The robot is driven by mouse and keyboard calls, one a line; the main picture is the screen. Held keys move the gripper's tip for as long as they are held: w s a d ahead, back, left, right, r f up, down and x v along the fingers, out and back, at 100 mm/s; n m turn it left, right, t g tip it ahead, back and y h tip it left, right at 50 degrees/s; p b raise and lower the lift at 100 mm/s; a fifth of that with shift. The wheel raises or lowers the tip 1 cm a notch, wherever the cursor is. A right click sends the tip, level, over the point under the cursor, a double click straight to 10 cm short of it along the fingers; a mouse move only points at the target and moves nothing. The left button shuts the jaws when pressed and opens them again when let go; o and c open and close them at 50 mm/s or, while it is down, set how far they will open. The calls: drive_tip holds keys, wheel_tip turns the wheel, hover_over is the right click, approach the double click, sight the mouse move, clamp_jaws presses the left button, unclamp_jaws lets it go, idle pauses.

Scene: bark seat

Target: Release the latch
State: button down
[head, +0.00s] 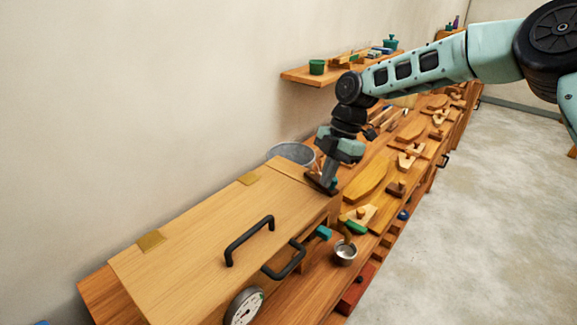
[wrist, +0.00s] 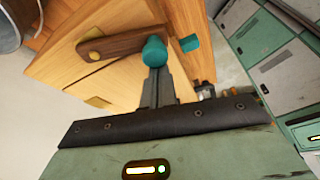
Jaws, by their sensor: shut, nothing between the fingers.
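A light wooden chest (head: 190,235) with a closed lid and black handles stands at the front left of the bench. In the wrist view, the chest (wrist: 125,75) fills the upper middle. A dark brown latch bar (wrist: 112,44) lies across its face, with a brass pivot at the left and a round teal knob (wrist: 154,50) at the right. My gripper (wrist: 156,72) is shut and empty, its fingertips right at the knob; I cannot tell whether they touch. In the head view my gripper (head: 325,183) is at the chest's far end and hides the latch there.
A teal block (wrist: 190,43) sticks out beside the knob. A grey bucket (head: 291,153) stands behind the chest. A metal cup (head: 345,254) and wooden tools crowd the bench (head: 300,290) to the right. A shelf (head: 325,74) hangs above; the floor at right is clear.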

drive_tip(key=shift+w+d+n, duration=0.35)
drive_tip(key=shift+d+n, duration=0.25)
drive_tip(key=shift+n, duration=0.4)
drive_tip(key=shift+w+d, duration=0.2)
drive_tip(key=shift+d, duration=0.15)
drive_tip(key=shift+w, duration=0.1)
drive_tip(key=s+a, duration=0.2)
drive_tip(key=s, duration=0.1)
drive_tip(key=shift+s+a+r+b, duration=0.1)
drive_tip(key=shift+a+b, duration=0.15)
drive_tip(key=shift+b, duration=0.1)
drive_tip(key=b+v, duration=0.2)
drive_tip(key=v, duration=0.7)
drive_tip(key=shift+w+r+b, duration=0.35)
drive_tip(key=shift+r+b, duration=0.05)
drive_tip(key=shift+s+a, duration=0.1)
drive_tip(key=shift+a, duration=0.1)
